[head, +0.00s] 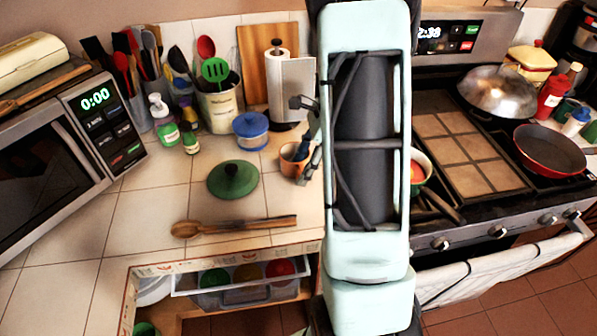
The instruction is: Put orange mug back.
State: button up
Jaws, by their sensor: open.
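The orange mug (288,160) stands upright on the tiled counter, right of the green lid and just left of my arm. Its inside looks dark, and its right side is partly covered by my gripper. My gripper (306,135) shows at the left edge of my arm, with dark grey fingers spread apart. One finger reaches out above and behind the mug, and the other is at the mug's right side. I cannot tell whether the fingers touch the mug. Much of the gripper is hidden behind my arm.
A green lid (232,179) and a wooden spoon (235,227) lie on the counter. An open drawer (240,287) juts out below. The stove (455,150) with pans is right.

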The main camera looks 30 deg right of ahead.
jog(key=v, duration=0.9)
